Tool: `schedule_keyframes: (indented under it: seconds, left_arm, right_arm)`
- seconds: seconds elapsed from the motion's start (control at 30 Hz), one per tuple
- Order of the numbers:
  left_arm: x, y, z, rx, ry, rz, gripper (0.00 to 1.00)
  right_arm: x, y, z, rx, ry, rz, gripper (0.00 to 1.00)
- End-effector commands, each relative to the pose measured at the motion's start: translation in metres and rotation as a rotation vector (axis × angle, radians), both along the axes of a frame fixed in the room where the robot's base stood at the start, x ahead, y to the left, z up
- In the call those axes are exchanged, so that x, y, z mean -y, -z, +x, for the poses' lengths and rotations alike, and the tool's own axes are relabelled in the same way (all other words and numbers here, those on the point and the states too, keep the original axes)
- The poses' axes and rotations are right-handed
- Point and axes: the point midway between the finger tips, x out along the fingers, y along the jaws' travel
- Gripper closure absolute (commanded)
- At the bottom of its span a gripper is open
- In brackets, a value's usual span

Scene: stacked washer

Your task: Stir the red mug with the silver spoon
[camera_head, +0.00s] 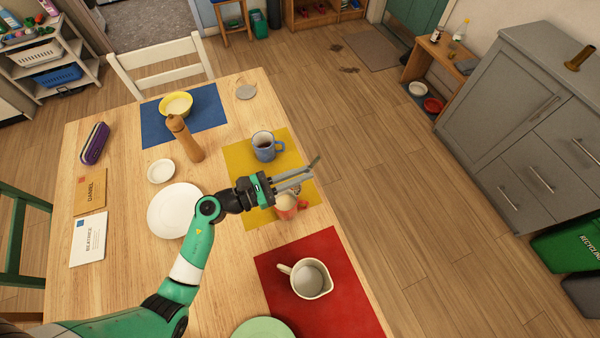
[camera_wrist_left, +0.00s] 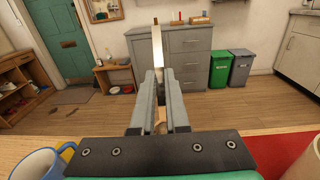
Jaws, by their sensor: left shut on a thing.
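The red mug (camera_head: 286,210) stands near the right edge of the table at the yellow placemat, with pale liquid inside. My left gripper (camera_head: 305,178) is above its far side and covers part of it. The gripper is shut on the silver spoon (camera_head: 315,162), whose end sticks up past the fingertips. In the left wrist view the spoon (camera_wrist_left: 157,48) stands upright between the two fingers. Its lower end is mostly hidden, so I cannot tell whether it touches the mug or the liquid. My right gripper is not in view.
A blue mug (camera_head: 265,146) with dark liquid stands on the yellow placemat (camera_head: 240,158) behind the gripper. A cream pitcher (camera_head: 312,281) stands on the red placemat (camera_head: 345,262) in front. A white plate (camera_head: 172,211) and a pepper mill (camera_head: 187,142) are to the left.

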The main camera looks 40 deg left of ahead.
Motion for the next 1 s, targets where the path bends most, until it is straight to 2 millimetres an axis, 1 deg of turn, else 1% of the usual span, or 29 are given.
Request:
schedule_keyframes:
  seconds: [0.47,0.53,0.67,0.9,1.0]
  left_arm:
    - [0.000,0.000,0.000,0.000,0.000,0.000,1.00]
    - [0.000,-0.003,0.000,0.000,0.000,0.000,1.00]
    - [0.000,-0.016,0.000,0.001,0.000,0.000,1.00]
    - [0.000,-0.046,0.000,0.000,0.000,0.000,1.00]
    - [0.000,-0.052,0.000,0.000,0.000,-0.001,1.00]
  right_arm:
    - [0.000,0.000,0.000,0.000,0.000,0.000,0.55]
    - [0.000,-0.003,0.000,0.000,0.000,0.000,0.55]
    - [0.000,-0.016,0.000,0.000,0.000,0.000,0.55]
    - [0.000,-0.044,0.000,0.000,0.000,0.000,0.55]
    - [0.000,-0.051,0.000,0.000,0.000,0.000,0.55]
